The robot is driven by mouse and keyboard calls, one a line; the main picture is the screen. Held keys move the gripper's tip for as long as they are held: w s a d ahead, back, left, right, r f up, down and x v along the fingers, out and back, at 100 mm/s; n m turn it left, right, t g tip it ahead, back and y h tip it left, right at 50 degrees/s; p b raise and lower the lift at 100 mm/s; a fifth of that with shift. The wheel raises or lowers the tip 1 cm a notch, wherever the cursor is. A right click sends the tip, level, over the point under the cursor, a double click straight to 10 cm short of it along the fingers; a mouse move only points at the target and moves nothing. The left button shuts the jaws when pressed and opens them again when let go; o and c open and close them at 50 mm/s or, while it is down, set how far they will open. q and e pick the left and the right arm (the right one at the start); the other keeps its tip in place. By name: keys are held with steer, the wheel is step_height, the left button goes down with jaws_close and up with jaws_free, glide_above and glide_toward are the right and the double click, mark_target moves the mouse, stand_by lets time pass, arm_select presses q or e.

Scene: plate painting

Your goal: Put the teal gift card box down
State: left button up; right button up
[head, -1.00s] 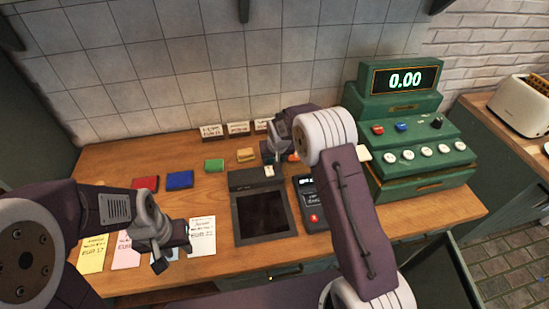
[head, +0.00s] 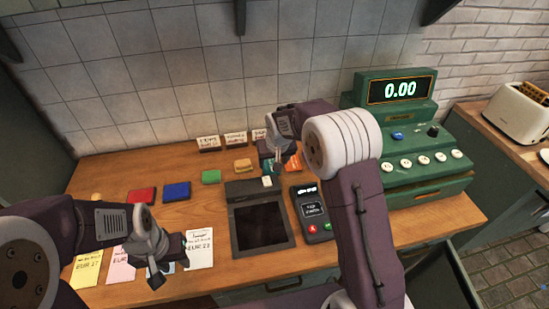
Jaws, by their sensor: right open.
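My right gripper (head: 280,160) hangs over the back of the counter, behind the black scale-like pad. Its jaws are open. A small teal item (head: 266,165), which looks like the teal gift card box, stands just left of the fingers, partly hidden by the gripper and arm. I cannot tell whether the fingers touch it. An orange item (head: 293,163) shows just right of the fingers. My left gripper (head: 170,272) is open and empty above the paper notes at the front left.
The black pad (head: 262,225) and card terminal (head: 312,214) sit in the middle. The green cash register (head: 405,150) stands right. Small signs (head: 208,143) line the back.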

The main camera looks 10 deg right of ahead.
arm_select(q)
steer(key=shift+f, duration=0.1)
steer(key=shift+s, duration=0.2)
arm_select(e)
steer(key=s+d+g, duration=0.1)
steer(key=s, duration=0.8)
steer(key=s+d+f+g, duration=0.1)
steer(key=s+d, duration=0.1)
steer(key=s, duration=0.7)
steer(key=s+d+f+g, duration=0.1)
steer(key=s, duration=0.8)
steer(key=shift+s+d, duration=0.2)
steer(key=shift+d, duration=0.05)
arm_select(q)
steer(key=shift+w, duration=0.1)
arm_select(e)
steer(key=shift+s, duration=0.1)
arm_select(q)
steer(key=shift+w, duration=0.2)
arm_select(e)
steer(key=shift+w+f, duration=0.1)
steer(key=shift+w, duration=0.15)
arm_select(q)
steer(key=shift+s, duration=0.15)
arm_select(e)
steer(key=shift+s, duration=0.15)
